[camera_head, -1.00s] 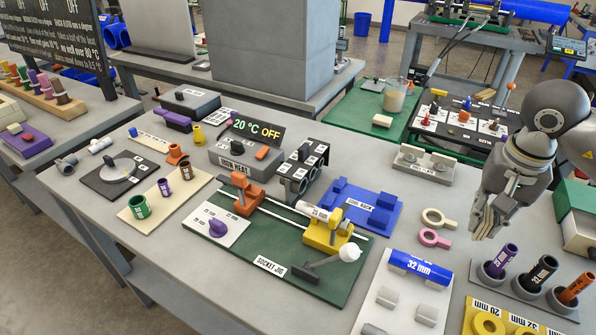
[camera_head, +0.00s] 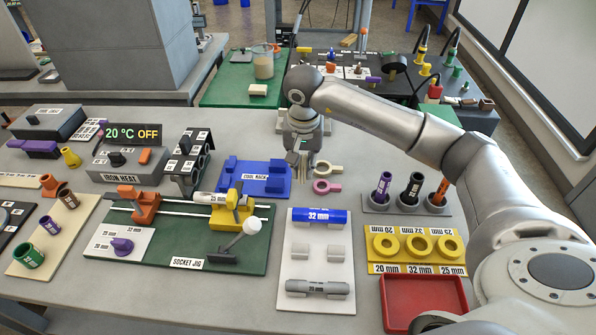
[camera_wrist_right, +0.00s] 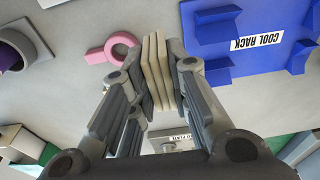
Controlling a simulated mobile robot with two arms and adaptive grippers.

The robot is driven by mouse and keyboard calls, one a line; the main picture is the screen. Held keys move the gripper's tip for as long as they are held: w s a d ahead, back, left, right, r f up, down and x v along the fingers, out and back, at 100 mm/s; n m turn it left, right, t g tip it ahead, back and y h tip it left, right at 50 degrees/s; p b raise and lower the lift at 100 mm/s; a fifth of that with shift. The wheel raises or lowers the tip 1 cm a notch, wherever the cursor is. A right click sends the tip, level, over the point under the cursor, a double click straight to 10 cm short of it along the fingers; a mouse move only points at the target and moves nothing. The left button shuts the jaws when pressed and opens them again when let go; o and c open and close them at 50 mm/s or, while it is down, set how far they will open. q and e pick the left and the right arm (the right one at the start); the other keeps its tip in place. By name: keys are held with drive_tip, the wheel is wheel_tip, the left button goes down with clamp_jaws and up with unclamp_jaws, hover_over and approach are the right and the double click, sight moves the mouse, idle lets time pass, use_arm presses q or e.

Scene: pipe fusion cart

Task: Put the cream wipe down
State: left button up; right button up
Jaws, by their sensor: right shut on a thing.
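The cream wipe (camera_wrist_right: 158,72) is a folded, layered pad, pinched upright between the fingers of my right gripper (camera_wrist_right: 160,85) in the right wrist view. In the head view my right gripper (camera_head: 302,170) points down over the grey table, between the blue cool rack (camera_head: 257,184) and the pink ring (camera_head: 326,186). The wipe shows there only as a small pale strip (camera_head: 299,160) at the fingers. I cannot tell whether its lower edge touches the table. My left gripper is out of view.
A tan ring (camera_head: 328,168) lies beside the pink one. A white board with a blue 32 mm pipe (camera_head: 320,216) lies in front. The green socket jig (camera_head: 180,247) is at front left; upright pipe pieces (camera_head: 411,190) stand right.

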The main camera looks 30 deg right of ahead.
drive_tip(key=shift+w+a+f, duration=0.3)
drive_tip(key=shift+w+f, duration=0.1)
drive_tip(key=shift+f, duration=0.2)
wheel_tip(320, 180, down, 2)
drive_tip(key=shift+a+f+p, duration=0.1)
drive_tip(key=shift+p, duration=0.65)
drive_tip(key=shift+w+f, duration=0.1)
drive_tip(key=shift+f, duration=0.55)
drive_tip(key=shift+o, duration=1.4)
drive_tip(key=shift+f, duration=0.1)
drive_tip(key=o, duration=0.5)
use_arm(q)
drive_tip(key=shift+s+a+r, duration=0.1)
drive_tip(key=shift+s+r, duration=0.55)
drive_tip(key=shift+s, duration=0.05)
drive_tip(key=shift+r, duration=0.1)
